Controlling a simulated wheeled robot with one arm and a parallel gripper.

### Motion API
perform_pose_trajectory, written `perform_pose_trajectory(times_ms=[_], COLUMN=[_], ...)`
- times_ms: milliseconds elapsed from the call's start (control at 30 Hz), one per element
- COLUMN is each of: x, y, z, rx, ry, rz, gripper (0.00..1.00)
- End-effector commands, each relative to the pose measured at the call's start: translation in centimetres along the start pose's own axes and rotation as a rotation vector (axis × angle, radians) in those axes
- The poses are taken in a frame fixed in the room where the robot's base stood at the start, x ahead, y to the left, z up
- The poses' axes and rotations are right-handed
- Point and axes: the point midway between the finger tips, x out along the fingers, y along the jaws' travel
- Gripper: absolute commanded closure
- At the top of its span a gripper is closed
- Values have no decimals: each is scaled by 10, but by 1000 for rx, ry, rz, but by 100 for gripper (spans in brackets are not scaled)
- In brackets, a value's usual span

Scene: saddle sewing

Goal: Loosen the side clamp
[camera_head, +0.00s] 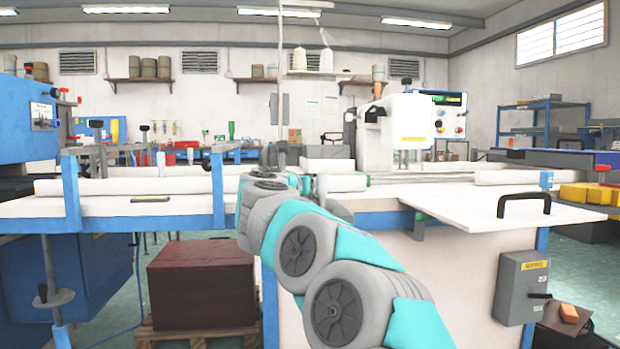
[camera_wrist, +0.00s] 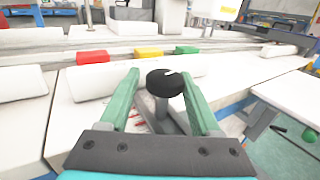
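In the wrist view, a round black knob (camera_wrist: 165,83) on a grey post (camera_wrist: 161,112) stands at the edge of the white worktop. It looks like the side clamp's knob, though the clamp body is mostly hidden. My gripper (camera_wrist: 158,77) has two green fingers spread apart, one on each side of the knob. A gap shows between the left finger and the knob. The right finger is very near the knob's right side; I cannot tell if it touches. In the head view my arm hides the gripper and this knob.
Red (camera_wrist: 92,57), yellow (camera_wrist: 148,52) and green (camera_wrist: 187,50) blocks lie along the white rail beyond the knob. At right in the head view, a white board (camera_head: 500,205) carries a black handle (camera_head: 524,197). A grey switch box (camera_head: 521,288) hangs below it.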

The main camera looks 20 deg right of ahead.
Motion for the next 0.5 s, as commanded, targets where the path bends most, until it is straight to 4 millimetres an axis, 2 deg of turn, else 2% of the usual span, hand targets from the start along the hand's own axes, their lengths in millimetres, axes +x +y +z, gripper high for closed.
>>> perform_pose_trajectory(times_ms=[33,200,500], x=[0,0,-3], y=[0,-1,-3], z=[-1,1,3], rx=[0,1,2], ry=[1,-2,-4], rz=[1,-2,-4], gripper=[35,18,18])
